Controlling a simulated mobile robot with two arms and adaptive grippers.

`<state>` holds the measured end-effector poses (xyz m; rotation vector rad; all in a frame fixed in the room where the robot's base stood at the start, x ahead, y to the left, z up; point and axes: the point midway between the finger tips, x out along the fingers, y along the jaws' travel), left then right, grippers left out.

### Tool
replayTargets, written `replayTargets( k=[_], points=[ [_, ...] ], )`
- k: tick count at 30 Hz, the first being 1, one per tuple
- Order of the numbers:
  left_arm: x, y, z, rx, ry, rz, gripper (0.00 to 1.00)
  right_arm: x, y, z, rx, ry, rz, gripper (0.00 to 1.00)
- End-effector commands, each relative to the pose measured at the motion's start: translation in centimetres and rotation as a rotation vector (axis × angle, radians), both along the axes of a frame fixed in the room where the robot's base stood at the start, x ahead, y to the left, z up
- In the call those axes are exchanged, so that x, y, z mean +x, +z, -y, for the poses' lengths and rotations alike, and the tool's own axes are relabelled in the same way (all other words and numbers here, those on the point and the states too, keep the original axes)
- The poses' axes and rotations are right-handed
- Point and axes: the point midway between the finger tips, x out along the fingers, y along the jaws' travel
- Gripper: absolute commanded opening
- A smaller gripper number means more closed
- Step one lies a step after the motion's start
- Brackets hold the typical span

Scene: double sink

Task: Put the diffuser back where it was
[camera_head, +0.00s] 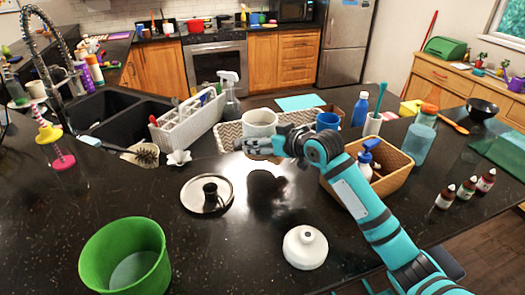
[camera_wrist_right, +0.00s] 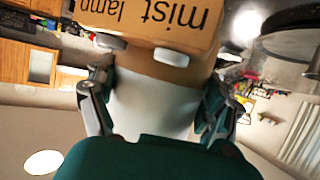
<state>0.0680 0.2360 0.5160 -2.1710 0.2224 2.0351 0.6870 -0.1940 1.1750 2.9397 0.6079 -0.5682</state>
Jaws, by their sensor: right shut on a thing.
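My right gripper (camera_head: 247,146) is shut on the diffuser and holds it near the middle of the counter. In the right wrist view the diffuser (camera_wrist_right: 155,107) has a white body between the two fingers and a tan part lettered "mist lamp", seen upside down. In the head view the white cylinder (camera_head: 260,121) just behind the fingers appears to be its upper part, with an open top; its lower part is hidden by the gripper. A white dome-shaped piece with a short neck (camera_head: 305,248) stands apart on the front counter. My left gripper is not in view.
A wicker basket (camera_head: 398,178) is right, beside a blue-tinted bottle (camera_head: 419,137). A white caddy (camera_head: 188,125) is left. The front middle counter is mostly clear.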

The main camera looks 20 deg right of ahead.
Motion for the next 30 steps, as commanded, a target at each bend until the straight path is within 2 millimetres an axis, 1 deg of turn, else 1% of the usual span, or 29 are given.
replayTargets(
  k=[1, 5, 10, 12, 14, 18, 24, 25, 27, 28, 30],
  points=[
    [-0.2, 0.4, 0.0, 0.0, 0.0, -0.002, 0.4, 0.0, -0.3, 0.0, 0.001, 0.0, 0.003, 0.32],
    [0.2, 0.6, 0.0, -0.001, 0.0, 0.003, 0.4, 0.1, -1.4, 0.0, 0.001, 0.0, 0.003, 0.32],
    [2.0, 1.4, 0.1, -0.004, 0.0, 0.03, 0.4, 0.0, -3.8, 0.0, 0.002, 0.0, 0.002, 0.32],
    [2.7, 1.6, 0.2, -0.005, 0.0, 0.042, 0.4, 0.0, -4.4, 0.0, 0.001, 0.0, 0.004, 0.32],
    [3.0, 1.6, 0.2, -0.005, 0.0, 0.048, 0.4, 0.1, -4.6, 0.0, 0.001, 0.0, 0.006, 0.32],
    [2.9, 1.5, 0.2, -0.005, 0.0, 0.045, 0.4, 0.1, -4.7, 0.0, 0.001, 0.0, 0.007, 0.32],
    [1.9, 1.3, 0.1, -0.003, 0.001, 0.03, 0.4, 0.1, -5.0, 0.0, 0.0, 0.0, 0.006, 0.32],
    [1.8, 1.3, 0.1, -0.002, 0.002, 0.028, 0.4, 0.0, -5.1, 0.0, 0.0, 0.0, 0.002, 0.88],
    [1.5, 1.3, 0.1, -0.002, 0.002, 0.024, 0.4, 0.0, -5.1, 0.0, 0.0, 0.0, 0.001, 0.97],
    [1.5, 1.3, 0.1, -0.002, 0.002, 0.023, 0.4, 0.0, -5.1, 0.0, 0.0, 0.0, 0.001, 1.0],
    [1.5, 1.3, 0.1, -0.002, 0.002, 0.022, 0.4, 0.0, -5.1, 0.0, 0.0, 0.0, 0.001, 1.0]
  ],
)
